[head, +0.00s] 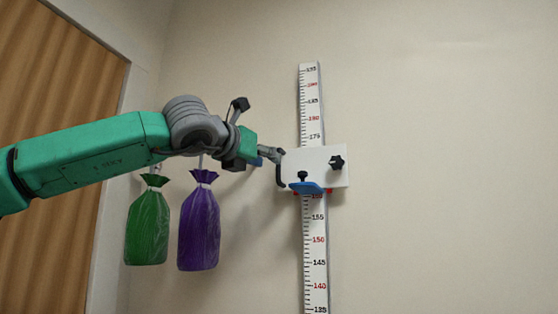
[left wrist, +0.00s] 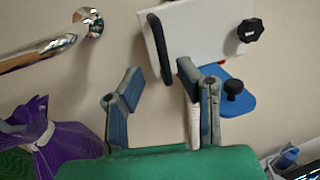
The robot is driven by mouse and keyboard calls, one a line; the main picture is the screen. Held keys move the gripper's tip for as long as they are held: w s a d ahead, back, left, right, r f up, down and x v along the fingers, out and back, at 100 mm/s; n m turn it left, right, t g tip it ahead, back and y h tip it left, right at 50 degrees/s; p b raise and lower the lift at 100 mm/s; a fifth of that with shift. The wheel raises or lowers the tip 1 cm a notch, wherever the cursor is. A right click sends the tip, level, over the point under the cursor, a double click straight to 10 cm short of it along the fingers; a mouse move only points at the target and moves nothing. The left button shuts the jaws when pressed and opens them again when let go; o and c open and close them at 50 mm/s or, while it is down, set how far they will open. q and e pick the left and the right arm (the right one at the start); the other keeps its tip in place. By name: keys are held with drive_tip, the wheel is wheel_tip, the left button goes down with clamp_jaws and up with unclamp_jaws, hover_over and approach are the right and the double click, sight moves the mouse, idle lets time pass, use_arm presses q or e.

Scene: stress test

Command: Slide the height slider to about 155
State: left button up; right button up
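The height slider is a white plate (head: 318,163) with a black knob (head: 337,162), a black curved handle (head: 281,174) and a blue headpiece (head: 306,187). It sits on the wall ruler (head: 315,258), its lower edge close to the 160 mark. The 155 mark shows just below it. My left gripper (head: 270,157) is at the plate's left side, by the handle. In the left wrist view its two fingers are apart, and the handle (left wrist: 160,48) shows between and beyond the tips, nearer the right finger. I cannot tell whether they touch. My right gripper is not in view.
A green bag (head: 148,226) and a purple bag (head: 199,228) hang below my left arm. A shiny metal rail (left wrist: 45,48) shows at the left of the left wrist view. A wooden door (head: 62,90) is at the left. The wall right of the ruler is bare.

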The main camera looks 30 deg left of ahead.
sight(278, 177)
use_arm(q)
drive_tip(key=w+p, duration=0.1)
drive_tip(key=w, duration=0.4)
drive_tip(key=shift+w+d, duration=0.15)
drive_tip(key=shift+w, duration=0.1)
clamp_jaws()
